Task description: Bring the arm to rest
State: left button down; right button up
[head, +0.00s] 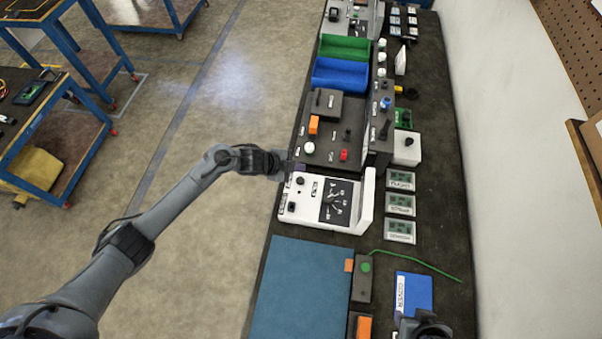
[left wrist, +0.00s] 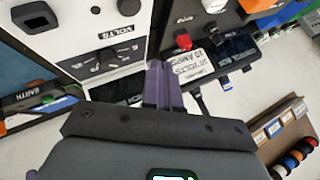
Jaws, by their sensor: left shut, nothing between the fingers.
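My left arm reaches in from the lower left in the head view. Its gripper (head: 297,168) is at the left edge of the bench, beside the top left corner of a white meter box (head: 300,207) with a black dial panel. In the left wrist view the purple fingers of the gripper (left wrist: 164,84) are together with nothing between them. The meter's face (left wrist: 98,43) with a dial marked VOLTS shows behind and to the left of them. A dark part, perhaps of my right arm, shows at the bottom right of the head view; no fingers can be made out on it.
The dark bench (head: 437,150) holds a grey switch box (head: 328,150), blue (head: 340,75) and green bins, labelled boards (head: 400,205), a blue mat (head: 300,290) and a blue cover plate (head: 413,293). A white wall is on the right. Floor left of the bench is open, with blue carts beyond.

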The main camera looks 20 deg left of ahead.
pick_arm(q)
jog(key=shift+s+f, duration=0.1)
